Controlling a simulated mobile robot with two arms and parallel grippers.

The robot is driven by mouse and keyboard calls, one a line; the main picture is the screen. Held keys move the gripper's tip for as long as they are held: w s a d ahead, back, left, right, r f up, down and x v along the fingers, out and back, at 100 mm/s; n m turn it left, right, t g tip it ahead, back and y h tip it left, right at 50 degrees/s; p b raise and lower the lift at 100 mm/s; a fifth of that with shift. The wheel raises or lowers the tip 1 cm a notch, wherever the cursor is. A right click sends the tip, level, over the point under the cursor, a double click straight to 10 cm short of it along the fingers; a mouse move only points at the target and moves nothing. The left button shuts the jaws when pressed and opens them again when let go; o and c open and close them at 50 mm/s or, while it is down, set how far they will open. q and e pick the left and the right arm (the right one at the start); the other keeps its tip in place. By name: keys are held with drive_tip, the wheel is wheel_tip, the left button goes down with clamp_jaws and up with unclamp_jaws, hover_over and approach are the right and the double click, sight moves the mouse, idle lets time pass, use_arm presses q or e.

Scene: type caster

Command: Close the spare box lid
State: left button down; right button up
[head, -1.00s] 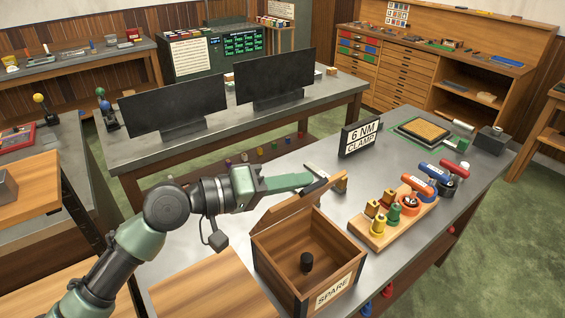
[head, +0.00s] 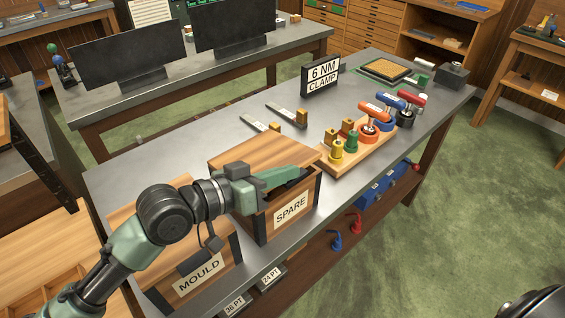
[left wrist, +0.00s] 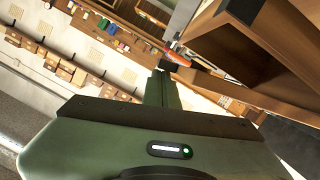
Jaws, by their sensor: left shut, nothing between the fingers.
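The spare box (head: 291,208) is a wooden box with a "SPARE" label on its front, standing near the bench's front edge. My left gripper (head: 298,178) is shut and empty, at the lid's front edge above the label. It hides part of that edge and the box's left front. In the left wrist view, the shut fingers (left wrist: 163,80) point toward wooden surfaces at upper right. My right gripper is not in view.
A "MOULD" box (head: 199,277) stands left of the spare box, partly behind my left arm. A wooden rack (head: 343,163) with coloured pieces and clamps stands to the right. Two flat metal tools (head: 287,114) lie behind. A "6 NM CLAMP" sign (head: 321,75) stands further back.

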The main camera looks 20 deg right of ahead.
use_arm(q)
drive_tip(key=shift+s+f, duration=0.15)
drive_tip(key=shift+f, duration=0.55)
drive_tip(key=shift+d+f, duration=0.1)
drive_tip(key=shift+f, duration=0.15)
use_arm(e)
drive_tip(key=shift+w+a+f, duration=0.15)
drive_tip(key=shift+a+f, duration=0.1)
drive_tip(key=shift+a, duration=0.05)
use_arm(q)
drive_tip(key=shift+s, duration=0.1)
